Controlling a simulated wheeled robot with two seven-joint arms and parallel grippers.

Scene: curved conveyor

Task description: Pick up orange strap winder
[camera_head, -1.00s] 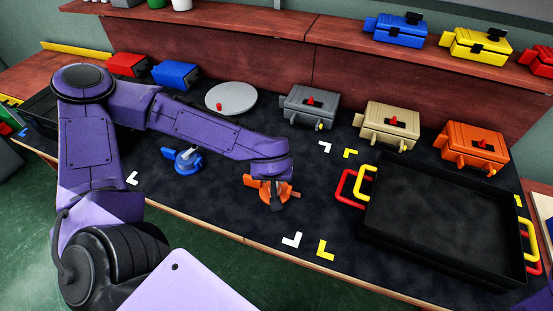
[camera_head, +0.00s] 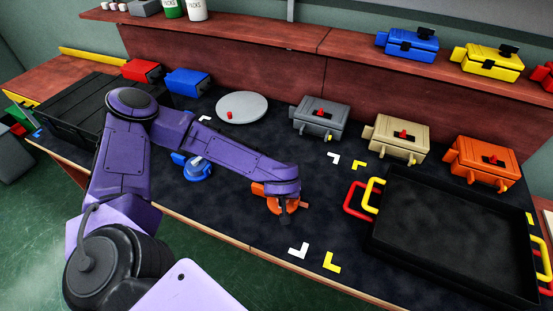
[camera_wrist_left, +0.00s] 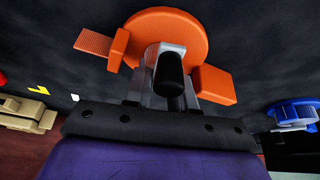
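The orange strap winder (camera_head: 287,208) lies on the dark mat near the table's front edge, under the end of my left arm. In the left wrist view its orange disc (camera_wrist_left: 170,27) fills the top middle, with an orange block on each side and a black knob in front. My left gripper (camera_wrist_left: 167,65) has its grey fingers close on both sides of the winder's middle and appears shut on it. The arm's end partly covers the winder in the head view. The winder rests on the mat. My right gripper is out of view.
A blue strap winder (camera_head: 195,168) lies left of the orange one. A black tray (camera_head: 455,235) with red and yellow handles stands to the right. Grey (camera_head: 320,117), tan (camera_head: 398,138) and orange (camera_head: 484,162) boxes stand behind. A grey disc (camera_head: 242,108) lies at the back.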

